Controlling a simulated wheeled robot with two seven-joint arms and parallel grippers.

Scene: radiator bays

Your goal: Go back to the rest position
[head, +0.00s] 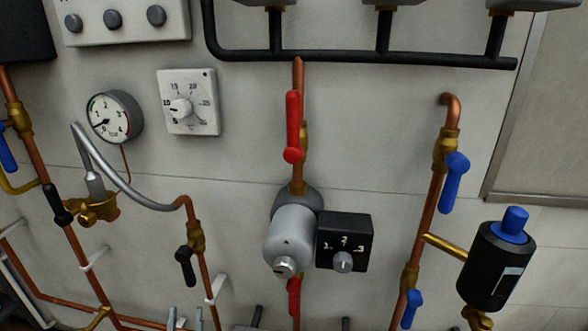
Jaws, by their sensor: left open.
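My left gripper (185,319) shows only as two grey fingertips at the bottom edge of the head view. The fingertips are apart with nothing visible between them, and the rest of the gripper is cut off below. They appear left of the grey pump (289,240) and below the black-handled valve (186,265). I cannot tell how far they are from the pipes behind. My right gripper is not in view.
A pump with a black control box (344,242) sits mid-wall under a red lever (292,125). A gauge (114,117) and dial thermostat (188,102) are upper left. A black cylinder with blue cap (495,266) stands out at right. Copper pipes run down the wall.

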